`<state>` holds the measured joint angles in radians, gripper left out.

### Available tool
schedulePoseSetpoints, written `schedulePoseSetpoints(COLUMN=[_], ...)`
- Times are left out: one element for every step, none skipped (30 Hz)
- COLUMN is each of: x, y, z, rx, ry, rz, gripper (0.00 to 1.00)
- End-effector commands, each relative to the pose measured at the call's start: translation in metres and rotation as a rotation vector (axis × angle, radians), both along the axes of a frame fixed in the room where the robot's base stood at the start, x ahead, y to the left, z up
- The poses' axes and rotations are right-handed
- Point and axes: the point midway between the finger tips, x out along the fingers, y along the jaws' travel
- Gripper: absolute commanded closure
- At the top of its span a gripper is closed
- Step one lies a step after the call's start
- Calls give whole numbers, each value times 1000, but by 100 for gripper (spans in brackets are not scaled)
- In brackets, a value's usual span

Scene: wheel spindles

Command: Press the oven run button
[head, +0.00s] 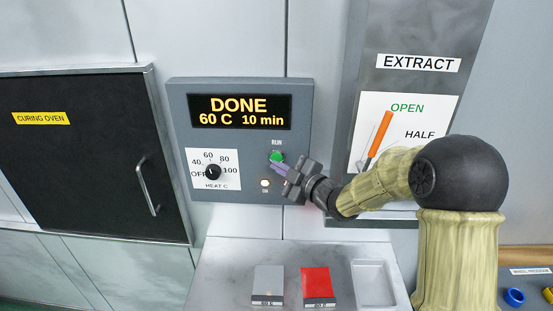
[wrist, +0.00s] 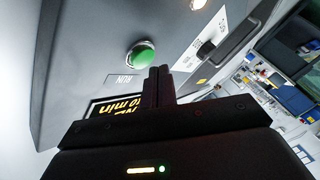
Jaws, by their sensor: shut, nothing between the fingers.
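The green RUN button (head: 277,156) sits on the right side of the grey oven control panel (head: 180,100). The panel display (head: 239,112) reads DONE, 60 C, 10 min. My gripper (head: 277,168) is shut and empty, with its fingertips just below the button in the head view. In the wrist view the green button (wrist: 140,56) is fully visible, to the left of the shut fingertips (wrist: 158,72). I cannot tell whether the fingertips touch the panel. The curing oven door (head: 80,160) at left is closed.
A heat dial (head: 212,172) and a lit ON lamp (head: 265,183) are on the same panel. An EXTRACT lever with an orange handle (head: 380,133) stands at right, behind my arm. A grey block (head: 268,280) and a red block (head: 316,283) are on the counter below.

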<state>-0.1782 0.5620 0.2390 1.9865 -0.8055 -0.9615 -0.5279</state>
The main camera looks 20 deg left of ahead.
Motion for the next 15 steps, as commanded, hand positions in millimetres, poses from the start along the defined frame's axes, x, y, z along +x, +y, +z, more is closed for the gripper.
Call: schedulePoseSetpoints(x=[0, 0, 1, 1, 2, 3, 5, 5, 7, 7, 8, 8, 8, 8, 8], y=[0, 0, 0, 0, 0, 1, 1, 1, 1, 2, 2, 2, 2, 2, 2], z=[0, 0, 0, 0, -1, -1, -1, -1, 0, 0, 0, 0, 0, 0, 0], rx=[0, 0, 0, 0, -1, 0, 0, 0, 0, 0, 0, 0, 0, 0, 0], ry=[0, 0, 0, 0, -1, -1, -1, -1, -1, -1, -1, -1, 0, 0, 0], rz=[0, 0, 0, 0, 0, 1, 1, 1, 1, 1, 1, 1, 0, 0, 0], gripper=[100, 100, 100, 100, 100, 100, 100, 100, 100, 100, 100, 100, 100, 100, 100])
